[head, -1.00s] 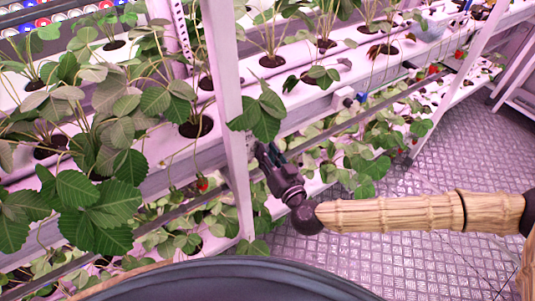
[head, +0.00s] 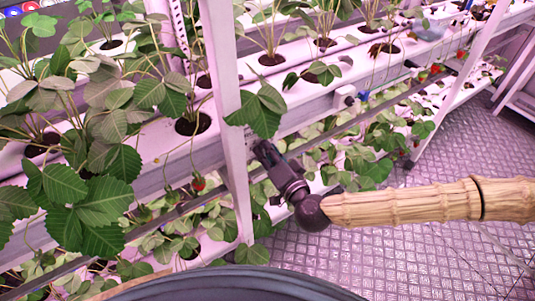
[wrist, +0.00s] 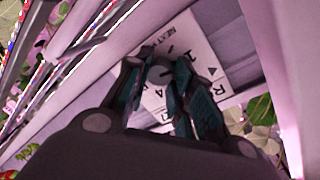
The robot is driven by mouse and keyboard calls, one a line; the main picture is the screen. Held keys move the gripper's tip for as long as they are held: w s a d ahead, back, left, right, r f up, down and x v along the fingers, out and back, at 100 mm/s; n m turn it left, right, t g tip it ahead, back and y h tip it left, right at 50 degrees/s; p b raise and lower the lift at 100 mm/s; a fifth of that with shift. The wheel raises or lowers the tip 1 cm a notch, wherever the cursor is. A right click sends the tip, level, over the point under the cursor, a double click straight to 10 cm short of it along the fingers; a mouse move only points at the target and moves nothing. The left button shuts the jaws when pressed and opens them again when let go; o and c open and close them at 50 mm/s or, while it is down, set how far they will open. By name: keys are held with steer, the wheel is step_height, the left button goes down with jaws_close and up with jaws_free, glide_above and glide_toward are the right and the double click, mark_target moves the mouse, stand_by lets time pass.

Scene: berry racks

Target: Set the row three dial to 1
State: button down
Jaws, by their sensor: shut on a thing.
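The dial (wrist: 160,73) is a round grey knob on a white label plate (wrist: 186,36) in the wrist view. Dark printed figures show on the plate, among them a 1 and a 4, tilted in the picture. My gripper (wrist: 158,78) has its dark green-padded fingers closed around the knob from both sides. The fingers hide part of the plate, and I cannot tell which figure the dial points to. In the head view my gripper (head: 262,150) reaches to the rack's front just right of a white upright post; the dial is hidden there.
The white upright post (head: 233,150) stands close beside my gripper. Strawberry leaves (head: 258,112) hang just above it. A white box (head: 345,96) with a blue part sits on the rack front farther right. Patterned metal floor (head: 420,240) lies open to the right.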

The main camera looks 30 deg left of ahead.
stand_by(0.3)
steer(key=c, duration=1.2)
jaws_free()
steer(key=v, duration=1.2)
